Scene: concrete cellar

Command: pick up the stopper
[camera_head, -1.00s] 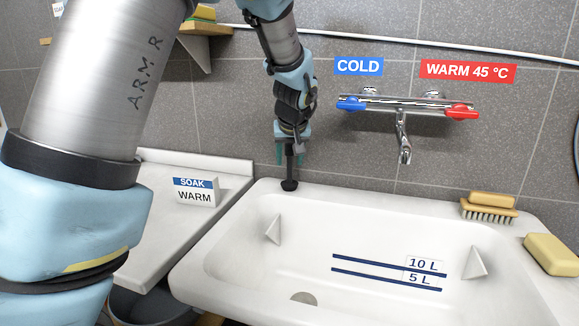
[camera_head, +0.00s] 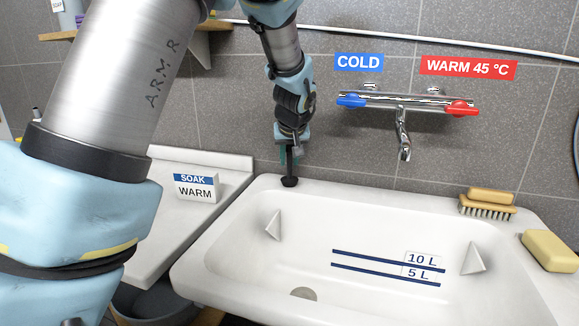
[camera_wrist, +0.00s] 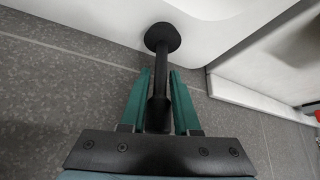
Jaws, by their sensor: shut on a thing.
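The black stopper (camera_head: 289,181) has a round base and an upright stem. It stands at the back left corner of the white sink's rim (camera_head: 330,187). My gripper (camera_head: 289,155) is above it, pointing down, with its fingers around the stem. In the wrist view the stopper (camera_wrist: 162,38) shows its round base against the white rim, and its stem runs between the green fingers of my gripper (camera_wrist: 160,90). Whether the base is touching the rim or just above it, I cannot tell for sure. The drain hole (camera_head: 303,294) is at the bottom of the basin.
A blue-and-red-handled tap (camera_head: 404,135) is on the wall to the right. A brush (camera_head: 487,205) and a yellow sponge (camera_head: 550,251) lie on the right rim. A SOAK WARM sign (camera_head: 196,188) stands on the left counter (camera_head: 158,222). The basin is empty.

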